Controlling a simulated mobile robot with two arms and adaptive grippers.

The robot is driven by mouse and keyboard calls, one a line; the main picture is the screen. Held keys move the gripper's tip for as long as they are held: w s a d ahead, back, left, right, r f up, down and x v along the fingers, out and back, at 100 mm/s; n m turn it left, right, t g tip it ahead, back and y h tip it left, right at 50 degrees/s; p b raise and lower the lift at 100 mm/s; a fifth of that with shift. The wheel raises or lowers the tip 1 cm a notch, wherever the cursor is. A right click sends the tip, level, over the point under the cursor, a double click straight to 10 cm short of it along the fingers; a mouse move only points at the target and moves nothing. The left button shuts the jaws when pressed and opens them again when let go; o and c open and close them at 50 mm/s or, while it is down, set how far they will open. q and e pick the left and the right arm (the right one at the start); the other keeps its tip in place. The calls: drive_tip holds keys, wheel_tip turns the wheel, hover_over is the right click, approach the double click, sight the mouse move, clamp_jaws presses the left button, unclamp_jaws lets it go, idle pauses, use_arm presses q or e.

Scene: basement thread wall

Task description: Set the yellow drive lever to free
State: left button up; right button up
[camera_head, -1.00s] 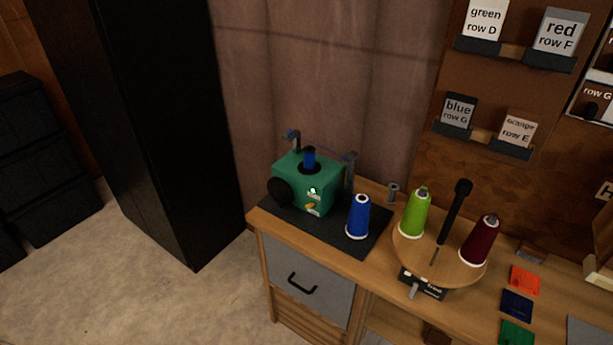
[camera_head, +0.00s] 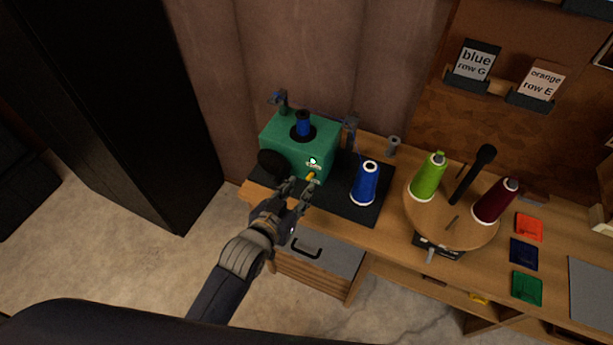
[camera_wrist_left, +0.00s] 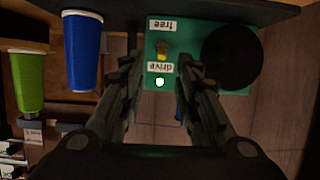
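The green winder machine (camera_head: 284,137) stands on a dark mat at the left of the bench. Its small yellow drive lever (camera_head: 311,176) is on the front face. In the left wrist view, which is upside down, the yellow lever (camera_wrist_left: 161,50) sits between the "free" label (camera_wrist_left: 163,26) and the "drive" label (camera_wrist_left: 160,67), with its yellow end nearer "drive". My left gripper (camera_head: 298,187) is in front of the machine, open and empty. In the wrist view its fingers (camera_wrist_left: 160,70) are spread on both sides of the lever's line, with no visible contact. My right gripper is not in view.
A blue thread cone (camera_head: 366,184) stands on the mat just right of my left gripper. A round wooden stand (camera_head: 450,233) holds green and dark red cones further right. A black wheel (camera_head: 272,164) is at the machine's left. A grey drawer (camera_head: 330,252) lies below.

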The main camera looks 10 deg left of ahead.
sight(307, 179)
use_arm(q)
drive_tip(key=x, duration=0.4)
drive_tip(key=shift+w+f, duration=0.1)
drive_tip(key=shift+w, duration=0.25)
drive_tip(key=shift+w+d+f, duration=0.15)
drive_tip(key=shift+w+f, duration=0.1)
drive_tip(key=shift+w, duration=0.25)
drive_tip(key=shift+w+f, duration=0.15)
drive_tip(key=shift+w, duration=0.1)
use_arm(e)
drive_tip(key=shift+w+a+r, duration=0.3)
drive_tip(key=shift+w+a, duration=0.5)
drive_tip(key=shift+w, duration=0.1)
use_arm(q)
drive_tip(key=shift+c, duration=0.6)
drive_tip(key=c, duration=0.4)
drive_tip(key=shift+d, duration=0.1)
clamp_jaws()
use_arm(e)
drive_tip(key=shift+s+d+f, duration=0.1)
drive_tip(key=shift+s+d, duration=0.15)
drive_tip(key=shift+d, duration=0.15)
